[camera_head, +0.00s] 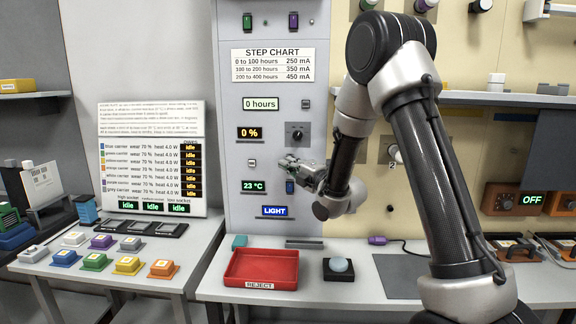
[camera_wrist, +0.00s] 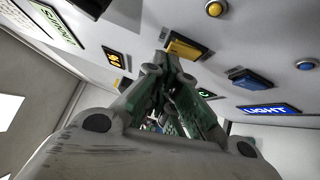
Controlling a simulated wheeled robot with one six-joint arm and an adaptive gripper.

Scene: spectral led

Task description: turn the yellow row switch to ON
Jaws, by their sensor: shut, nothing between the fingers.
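The yellow switch (camera_wrist: 187,49) is a yellow rocker in a dark frame on the panel. It shows right by my fingertips in the wrist view, but I cannot tell whether they touch it or which way it is set. In the head view my gripper (camera_head: 285,161) is at the panel face and covers the switch's place. My gripper (camera_wrist: 161,62) is shut and empty in the wrist view, its fingertips converging just left of the yellow switch. A blue switch (camera_head: 290,187) sits below my gripper; it also shows in the wrist view (camera_wrist: 250,79).
The "0 %" display (camera_head: 250,133) and a black knob (camera_head: 297,133) are above my gripper. The "23 °C" display (camera_head: 254,186) is below left, the LIGHT sign (camera_head: 274,211) lower. A red REJECT tray (camera_head: 231,276) is on the bench below. Open air lies left of my gripper.

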